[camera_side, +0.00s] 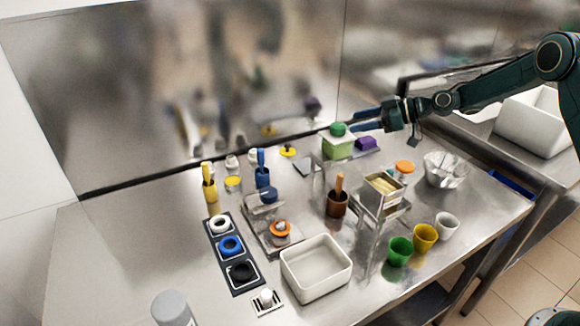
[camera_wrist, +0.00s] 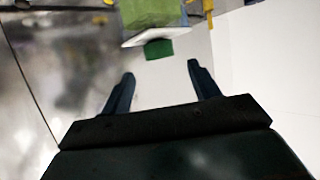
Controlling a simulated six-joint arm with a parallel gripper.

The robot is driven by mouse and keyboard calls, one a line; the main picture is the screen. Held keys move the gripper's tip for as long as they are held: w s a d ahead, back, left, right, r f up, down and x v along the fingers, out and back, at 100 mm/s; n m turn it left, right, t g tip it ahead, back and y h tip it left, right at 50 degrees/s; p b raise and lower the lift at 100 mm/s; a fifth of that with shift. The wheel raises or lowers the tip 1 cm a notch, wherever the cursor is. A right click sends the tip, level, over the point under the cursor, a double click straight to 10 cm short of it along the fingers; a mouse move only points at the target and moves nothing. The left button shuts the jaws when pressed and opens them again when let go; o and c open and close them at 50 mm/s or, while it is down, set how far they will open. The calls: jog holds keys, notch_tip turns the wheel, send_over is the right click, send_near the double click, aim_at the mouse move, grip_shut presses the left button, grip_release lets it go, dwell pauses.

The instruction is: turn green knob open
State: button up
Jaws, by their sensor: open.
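The green knob (camera_side: 338,129) sits on top of a light green box (camera_side: 338,148) on a raised stand at the back of the steel table. In the wrist view the dark green knob (camera_wrist: 158,48) shows just ahead of the gap between my fingertips, with the light green box (camera_wrist: 150,12) beyond it. My gripper (camera_side: 356,119) is open and empty, its fingers pointing left, just right of the knob and at about its height. The wrist view shows clear space between my two fingers (camera_wrist: 162,68). Whether a finger touches the knob cannot be told.
A purple block (camera_side: 367,143) sits right of the green box, below my gripper. An orange-lidded jar (camera_side: 404,168) and a clear bowl (camera_side: 445,168) stand nearer the front right. A white tray (camera_side: 316,268) and several cups stand at the front. The wall is close behind.

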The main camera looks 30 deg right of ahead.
aim_at(338, 125)
jog(key=shift+x, duration=3.4)
jog(key=shift+c, duration=0.2)
jog(key=c, duration=0.9)
